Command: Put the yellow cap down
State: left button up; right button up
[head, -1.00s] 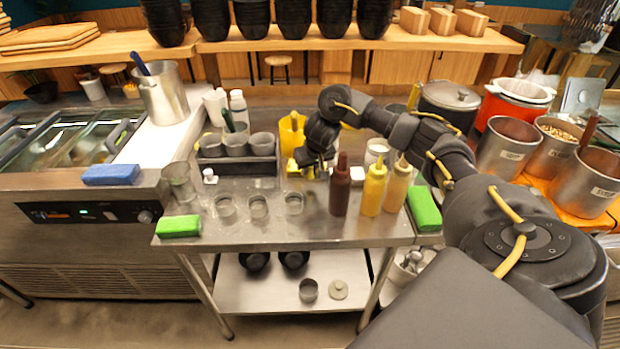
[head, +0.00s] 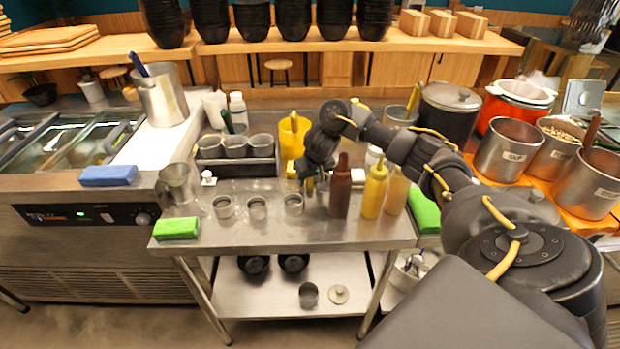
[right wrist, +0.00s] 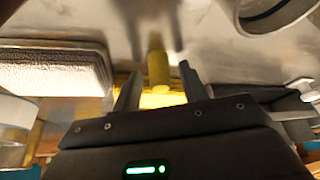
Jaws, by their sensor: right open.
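In the right wrist view, the yellow cap (right wrist: 159,70) shows its narrow nozzle between the two fingers of my right gripper (right wrist: 157,83). Its wider yellow base lies partly hidden behind the gripper body. The fingers are open, with a gap beside the nozzle. I cannot tell whether the cap touches the steel surface. In the head view my right gripper (head: 310,187) is low over the steel table (head: 270,228), just left of the brown-red bottle (head: 340,192). The cap is not clear in the head view. My left gripper is not in view.
A yellow bottle (head: 374,191) and a tan bottle (head: 395,192) stand right of the brown-red bottle. Small steel cups, including one (head: 294,205), stand in a row at the left. A yellow container (head: 290,142) and a cup caddy (head: 250,170) are behind. The table front is clear.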

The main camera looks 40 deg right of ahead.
jog(key=shift+r, duration=0.35)
jog(key=p+v, duration=0.6)
jog(key=v, duration=0.5)
jog(key=shift+s+r, duration=0.2)
jog(key=shift+r, duration=0.1)
